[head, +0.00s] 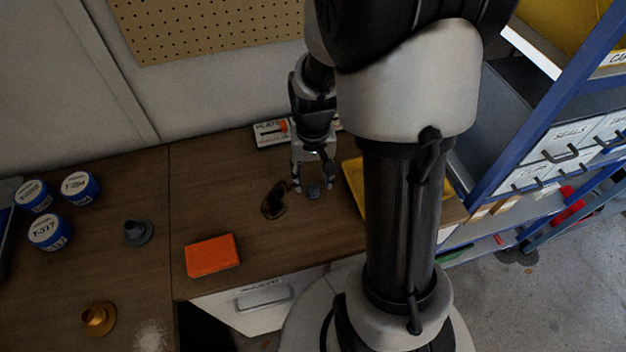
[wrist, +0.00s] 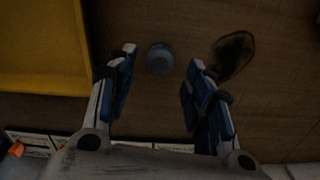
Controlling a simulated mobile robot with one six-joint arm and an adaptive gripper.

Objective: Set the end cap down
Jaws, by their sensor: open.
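A small grey-blue end cap (head: 314,191) rests on the brown wooden bench, just below my gripper. In the wrist view the round end cap (wrist: 160,59) lies between and slightly beyond my two fingertips, with bare wood around it. My gripper (head: 312,186) is open in the head view. In the wrist view the gripper (wrist: 163,75) has its blue-padded fingers spread wide, with a gap on each side of the cap. I see no contact between the fingers and the cap.
A dark stain (head: 274,200) lies left of the cap. A yellow tray (head: 352,184) is close on the right. An orange sponge (head: 212,255), a grey flanged part (head: 138,232), a brass flanged part (head: 99,319) and blue-sided jars (head: 49,232) stand farther left. A labelled board (head: 271,134) lies behind.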

